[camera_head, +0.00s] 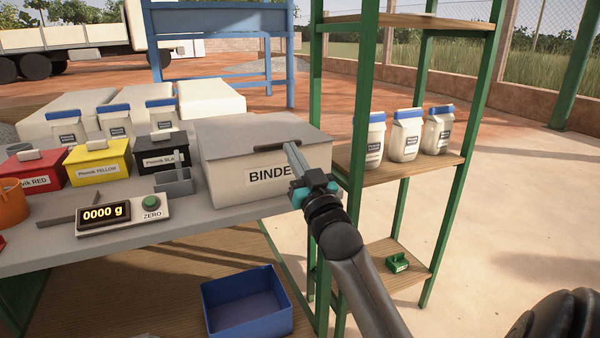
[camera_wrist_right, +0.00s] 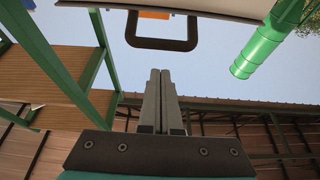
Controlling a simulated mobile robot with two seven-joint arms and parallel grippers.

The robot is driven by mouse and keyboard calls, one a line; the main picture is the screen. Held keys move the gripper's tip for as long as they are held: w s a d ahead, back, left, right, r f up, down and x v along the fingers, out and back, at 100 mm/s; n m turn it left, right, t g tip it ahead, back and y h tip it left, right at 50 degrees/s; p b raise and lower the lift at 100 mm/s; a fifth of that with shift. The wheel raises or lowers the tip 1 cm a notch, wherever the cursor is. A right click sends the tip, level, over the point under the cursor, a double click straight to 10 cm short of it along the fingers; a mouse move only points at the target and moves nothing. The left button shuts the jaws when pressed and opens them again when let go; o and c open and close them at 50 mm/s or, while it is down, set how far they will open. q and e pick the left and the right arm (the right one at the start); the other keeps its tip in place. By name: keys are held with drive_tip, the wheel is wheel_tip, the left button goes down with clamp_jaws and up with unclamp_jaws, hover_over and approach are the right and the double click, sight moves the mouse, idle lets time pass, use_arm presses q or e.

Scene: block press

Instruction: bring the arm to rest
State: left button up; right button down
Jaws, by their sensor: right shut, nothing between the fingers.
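My right arm reaches up from the lower right in the head view. My right gripper (camera_head: 292,150) is in front of the grey-lidded BINDER box (camera_head: 235,175), near the dark handle (camera_head: 278,146) on its lid. In the right wrist view my right gripper (camera_wrist_right: 160,75) has its two fingers together with nothing between them. The front label of the box is partly hidden by the gripper. My left gripper is not in view.
The table (camera_head: 225,215) holds red (camera_head: 32,170), yellow (camera_head: 97,163) and black (camera_head: 160,150) pigment boxes and a scale (camera_head: 105,212) reading 0000 g. A green shelf (camera_head: 460,150) with white jars stands close on the right. A blue bin (camera_head: 247,302) sits below.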

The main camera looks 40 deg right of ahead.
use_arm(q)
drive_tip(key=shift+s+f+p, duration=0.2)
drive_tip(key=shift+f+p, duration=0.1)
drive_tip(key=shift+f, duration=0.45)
use_arm(e)
drive_tip(key=s+f, duration=0.1)
drive_tip(key=f, duration=0.1)
drive_tip(key=s+a+f, duration=0.1)
drive_tip(key=s, duration=0.1)
drive_tip(key=shift+f, duration=0.35)
